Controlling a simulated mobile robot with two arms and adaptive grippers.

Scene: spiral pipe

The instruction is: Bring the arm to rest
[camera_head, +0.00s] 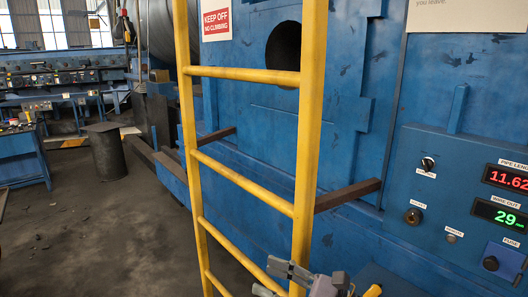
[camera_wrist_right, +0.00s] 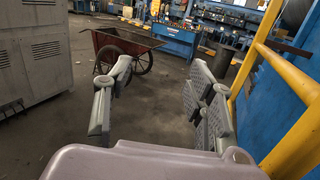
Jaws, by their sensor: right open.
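My right gripper (camera_head: 274,280) shows at the bottom of the head view, in front of the lower part of the yellow ladder (camera_head: 309,130). In the right wrist view the same gripper (camera_wrist_right: 158,72) has its two grey fingers spread wide apart, with nothing between them. The ladder's yellow rails (camera_wrist_right: 290,75) stand to the right of the fingers there, apart from them. Most of my right arm is out of the picture. My left arm and gripper do not show.
A blue machine wall (camera_head: 345,100) with a control panel (camera_head: 455,200) stands behind and right of the ladder. A dark bin (camera_head: 107,152) stands at left. In the wrist view, a red wheelbarrow (camera_wrist_right: 125,42) and a grey cabinet (camera_wrist_right: 35,50) stand on open floor.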

